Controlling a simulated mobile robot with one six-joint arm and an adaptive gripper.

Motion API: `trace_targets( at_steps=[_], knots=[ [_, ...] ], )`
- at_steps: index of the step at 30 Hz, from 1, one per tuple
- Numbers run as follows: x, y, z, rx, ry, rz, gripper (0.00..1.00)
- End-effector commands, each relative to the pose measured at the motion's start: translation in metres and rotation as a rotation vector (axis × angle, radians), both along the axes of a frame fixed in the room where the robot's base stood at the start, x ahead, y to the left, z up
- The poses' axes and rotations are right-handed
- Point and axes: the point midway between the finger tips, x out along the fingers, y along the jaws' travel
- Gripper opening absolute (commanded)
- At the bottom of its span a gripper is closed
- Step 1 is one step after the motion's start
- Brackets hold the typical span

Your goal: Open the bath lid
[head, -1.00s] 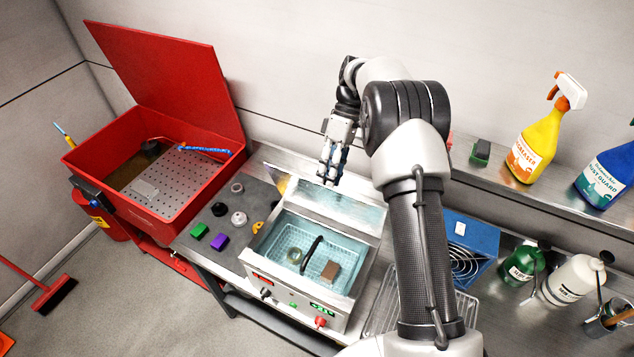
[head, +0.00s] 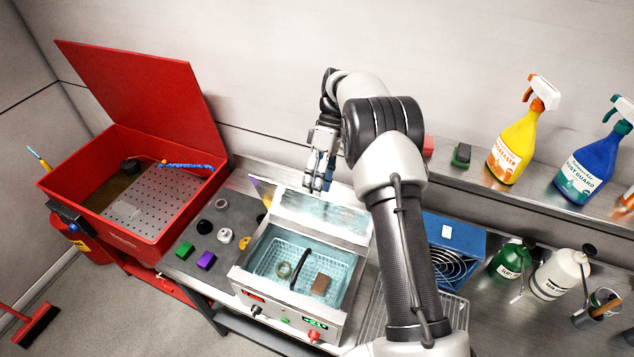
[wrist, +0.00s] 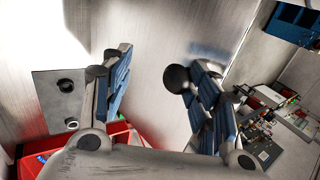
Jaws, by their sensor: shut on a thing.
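The bath (head: 262,302) is a grey metal box with a control panel, open at the top, with clear water, a wire basket and a black handle inside. Its lid (head: 325,222) is raised along the back edge and tilted back, its shiny inner face toward the head camera. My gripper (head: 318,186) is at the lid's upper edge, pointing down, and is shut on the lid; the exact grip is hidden. In the wrist view the blue-padded fingers (wrist: 160,88) stand apart, with a dark round knob (wrist: 177,78) by the right one.
A red parts washer (head: 120,235) with its lid up stands at left. Small coloured parts lie on a grey mat (head: 190,222). A blue fan-like box (head: 452,245) and bottles stand at right. A shelf (head: 480,180) with spray bottles runs behind, along the wall.

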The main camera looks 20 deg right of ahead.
Motion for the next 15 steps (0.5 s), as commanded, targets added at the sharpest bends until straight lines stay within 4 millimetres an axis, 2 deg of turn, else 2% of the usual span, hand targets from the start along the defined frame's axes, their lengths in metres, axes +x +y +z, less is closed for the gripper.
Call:
trace_targets(
  at_steps=[1, 9, 15],
  knots=[
    [-0.001, -0.003, -0.007, -0.008, 0.005, 0.0, 0.46],
    [-0.001, -0.003, -0.005, -0.008, 0.004, 0.002, 0.48],
    [0.006, -0.007, 0.007, -0.008, 0.001, 0.001, 0.48]
  ],
)
